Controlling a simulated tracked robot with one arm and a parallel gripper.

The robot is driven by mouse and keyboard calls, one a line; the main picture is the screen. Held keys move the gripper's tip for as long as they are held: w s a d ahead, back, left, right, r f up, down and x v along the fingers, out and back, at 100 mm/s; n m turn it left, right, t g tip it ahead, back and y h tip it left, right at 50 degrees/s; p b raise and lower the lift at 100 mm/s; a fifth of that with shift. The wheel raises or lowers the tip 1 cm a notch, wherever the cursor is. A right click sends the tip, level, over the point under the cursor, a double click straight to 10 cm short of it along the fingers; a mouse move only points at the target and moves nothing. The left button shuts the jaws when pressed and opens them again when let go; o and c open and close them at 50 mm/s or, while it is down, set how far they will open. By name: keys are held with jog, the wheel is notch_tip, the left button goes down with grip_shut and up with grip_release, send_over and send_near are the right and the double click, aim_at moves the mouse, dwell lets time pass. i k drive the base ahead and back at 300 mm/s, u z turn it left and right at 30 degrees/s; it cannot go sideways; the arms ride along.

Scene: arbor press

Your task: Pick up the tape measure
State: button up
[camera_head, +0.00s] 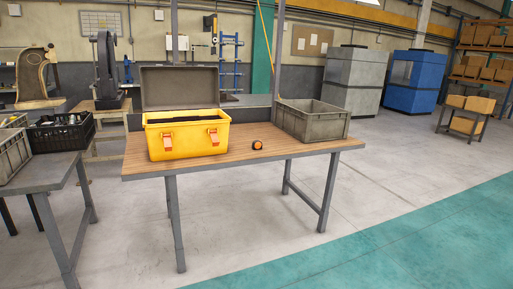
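A small round tape measure (257,145), orange and black, lies on the wooden top of a table (220,169) with grey metal legs. It sits between an open yellow toolbox (187,142) on its left and a grey crate (313,121) on its right, apart from both. My gripper is not visible in this view. The table stands some distance ahead of me.
A second table (52,176) at the left holds grey and black crates (62,132). The concrete floor in front of the wooden table is clear, with a green painted strip (400,245) at the lower right. Machines and shelves stand far behind.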

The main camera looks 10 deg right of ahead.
aim_at(258, 143)
jog(key=z, duration=0.2)
jog(key=i, duration=0.35)
jog(key=z, duration=0.6)
jog(key=i, duration=1.55)
jog(key=z, duration=0.65)
jog(key=i, duration=1.6)
jog(key=u, duration=0.5)
jog(key=i, duration=1.6)
jog(key=u, duration=1.05)
jog(key=i, duration=0.7)
jog(key=u, duration=0.25)
jog(key=k, duration=0.9)
jog(key=u, duration=0.25)
jog(key=i, duration=0.3)
jog(key=z, duration=0.1)
